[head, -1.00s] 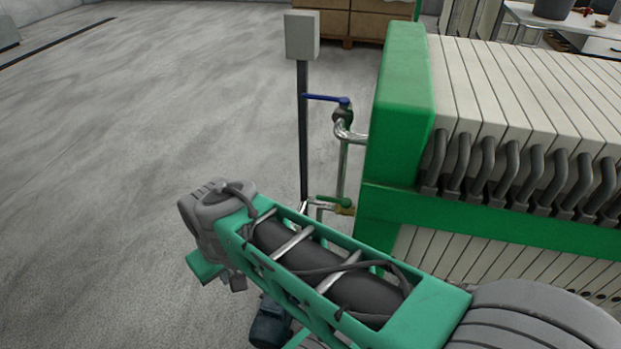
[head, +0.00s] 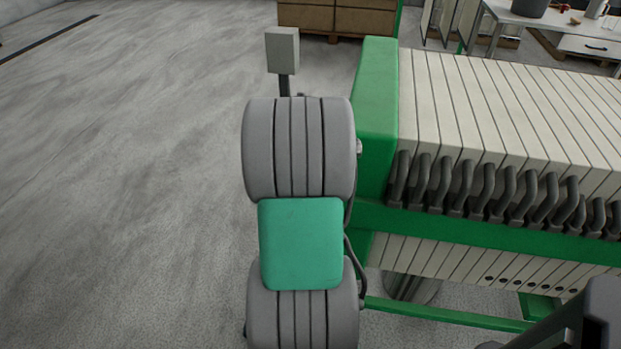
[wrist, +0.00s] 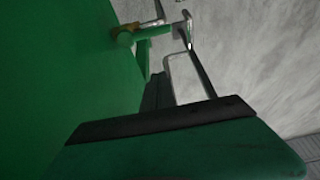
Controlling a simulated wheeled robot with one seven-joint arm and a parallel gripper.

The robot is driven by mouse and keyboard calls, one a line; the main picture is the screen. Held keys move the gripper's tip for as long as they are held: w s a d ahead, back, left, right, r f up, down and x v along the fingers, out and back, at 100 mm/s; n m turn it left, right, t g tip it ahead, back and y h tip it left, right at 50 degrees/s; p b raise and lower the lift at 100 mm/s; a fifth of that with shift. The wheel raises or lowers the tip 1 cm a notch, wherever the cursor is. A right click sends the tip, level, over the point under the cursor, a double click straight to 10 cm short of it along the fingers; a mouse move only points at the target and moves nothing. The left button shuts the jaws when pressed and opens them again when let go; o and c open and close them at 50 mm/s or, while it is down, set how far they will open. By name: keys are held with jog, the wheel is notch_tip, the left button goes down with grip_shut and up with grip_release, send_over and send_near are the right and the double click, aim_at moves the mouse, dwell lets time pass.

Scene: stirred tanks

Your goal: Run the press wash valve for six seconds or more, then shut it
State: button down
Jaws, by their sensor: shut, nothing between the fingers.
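In the head view my arm covers the pipe and valves beside the green filter press (head: 376,120), so neither the blue nor the green valve handle shows there. In the wrist view a brass valve (wrist: 150,23) with a green lever (wrist: 126,39) sits at the top, by the press's green side. A silver pipe end (wrist: 187,28) is to its right. No blue handle shows in this view. My gripper (wrist: 158,90) is shut and empty at lower centre, apart from the brass valve. Its fingertips are dark and hard to make out.
A grey box (head: 282,50) on a dark post stands just beyond my arm. White press plates (head: 500,120) with dark bent pipes (head: 480,190) fill the right. Cartons (head: 335,20) and a table (head: 560,30) are behind. The floor at left is clear.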

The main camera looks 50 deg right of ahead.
notch_tip(320, 180, down, 8)
jog(key=a, duration=0.1)
jog(key=shift+s+f+b, duration=0.2)
jog(key=shift+f+b, duration=0.05)
jog(key=shift+b, duration=0.1)
jog(key=shift+a, duration=0.1)
jog(key=shift+s+a, duration=0.25)
jog(key=shift+a, duration=0.45)
jog(key=shift+f, duration=0.1)
jog(key=shift+d, duration=0.1)
